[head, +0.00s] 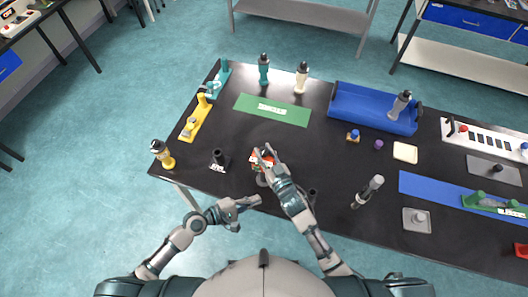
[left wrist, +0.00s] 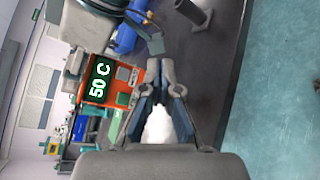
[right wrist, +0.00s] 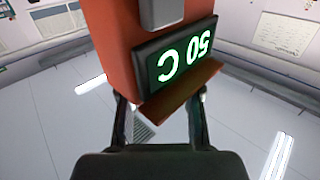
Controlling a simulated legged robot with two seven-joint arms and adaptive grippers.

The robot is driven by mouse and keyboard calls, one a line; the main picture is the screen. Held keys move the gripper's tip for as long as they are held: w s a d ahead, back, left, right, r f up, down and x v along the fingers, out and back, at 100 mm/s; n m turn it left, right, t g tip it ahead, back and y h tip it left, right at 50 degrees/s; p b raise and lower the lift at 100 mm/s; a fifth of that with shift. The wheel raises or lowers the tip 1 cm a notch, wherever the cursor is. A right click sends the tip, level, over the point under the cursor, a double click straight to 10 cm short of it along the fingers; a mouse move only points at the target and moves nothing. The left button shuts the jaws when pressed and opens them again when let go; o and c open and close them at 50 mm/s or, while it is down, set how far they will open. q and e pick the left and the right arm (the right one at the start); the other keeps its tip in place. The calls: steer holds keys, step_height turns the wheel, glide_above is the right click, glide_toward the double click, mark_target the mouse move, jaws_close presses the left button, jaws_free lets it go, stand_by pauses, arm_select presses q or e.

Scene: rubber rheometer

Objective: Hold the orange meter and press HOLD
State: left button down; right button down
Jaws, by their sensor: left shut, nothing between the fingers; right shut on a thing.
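The orange meter (head: 259,161) is in my right gripper (head: 266,154), above the front part of the black table. In the right wrist view its orange body (right wrist: 112,42) sits between my fingers, and its lit display (right wrist: 182,60) reads 50 C. The left wrist view shows the meter (left wrist: 137,79) sideways, with the display, a grey button (left wrist: 123,72) and a green button (left wrist: 123,99). The button labels are too small to read. My left gripper (head: 258,200) is shut and empty, below the meter in the head view. Its fingertips (left wrist: 166,72) appear beside the meter's button side; I cannot tell about contact.
On the black table, a dark stand (head: 219,160) is left of the meter and a grey-topped bottle (head: 369,191) is right. A green mat (head: 272,110) and blue bin (head: 345,106) lie farther back. Bare tabletop lies between the mat and the meter.

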arm_select(q)
steer(key=w+d, duration=0.2)
steer(key=w, duration=0.6)
steer(key=shift+d, duration=0.4)
arm_select(e)
steer(key=shift+f, duration=0.1)
stand_by(0.9)
arm_select(q)
steer(key=shift+w+d, duration=0.2)
steer(key=shift+w, duration=0.15)
steer(key=shift+w+r, duration=0.1)
steer(key=shift+w, duration=0.15)
stand_by(0.4)
steer(key=shift+s, duration=0.15)
steer(key=shift+s+a, duration=0.15)
steer(key=shift+s, duration=0.35)
steer(key=s+a, duration=0.2)
steer(key=s, duration=0.3)
steer(key=shift+s, duration=0.35)
